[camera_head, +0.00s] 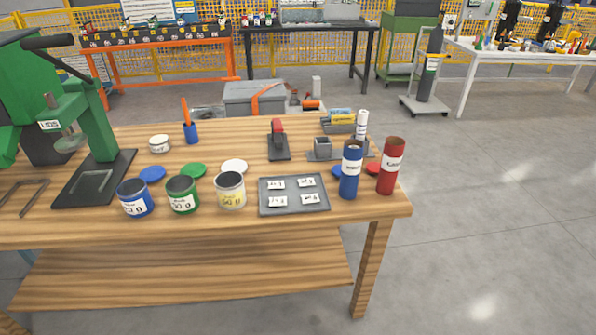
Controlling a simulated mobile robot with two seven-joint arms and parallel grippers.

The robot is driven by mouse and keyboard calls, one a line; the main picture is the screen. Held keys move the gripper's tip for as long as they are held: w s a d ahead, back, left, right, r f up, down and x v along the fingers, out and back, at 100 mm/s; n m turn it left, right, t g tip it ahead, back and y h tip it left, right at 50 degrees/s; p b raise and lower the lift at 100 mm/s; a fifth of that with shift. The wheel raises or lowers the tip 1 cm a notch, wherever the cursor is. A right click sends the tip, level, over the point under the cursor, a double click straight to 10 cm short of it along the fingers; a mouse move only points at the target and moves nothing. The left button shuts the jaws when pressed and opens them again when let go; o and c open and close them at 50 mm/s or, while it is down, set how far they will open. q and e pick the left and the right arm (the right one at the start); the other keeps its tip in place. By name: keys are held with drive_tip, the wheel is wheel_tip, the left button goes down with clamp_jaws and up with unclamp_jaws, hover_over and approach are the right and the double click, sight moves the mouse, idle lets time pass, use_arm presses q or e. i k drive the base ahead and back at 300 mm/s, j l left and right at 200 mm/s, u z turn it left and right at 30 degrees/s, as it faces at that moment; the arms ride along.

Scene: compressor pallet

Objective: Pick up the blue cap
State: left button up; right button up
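A blue round cap (337,171) lies on the wooden table just left of the upright blue tube (350,172), which partly hides it. A red cap (373,168) lies between the blue tube and the upright red tube (391,167). Another flat blue disc, a lid (152,174), lies on the table behind the blue can (134,199). Neither of my grippers is in view.
The wooden table (240,130) also bears a green press (85,120), a green can (182,195), a yellow-labelled can (231,191), green and white lids, a grey tray (293,209) of labelled packets and a red-topped tool (278,140). Floor is clear at right.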

sight(336, 170)
drive_tip(key=l+u, duration=0.1)
drive_tip(key=u, duration=0.3)
drive_tip(key=l+u, duration=0.1)
drive_tip(key=u, duration=0.25)
drive_tip(key=i+l+u, duration=0.1)
drive_tip(key=u, duration=0.3)
drive_tip(key=l, duration=2.35)
drive_tip(key=i+l, duration=0.15)
drive_tip(key=l, duration=2.25)
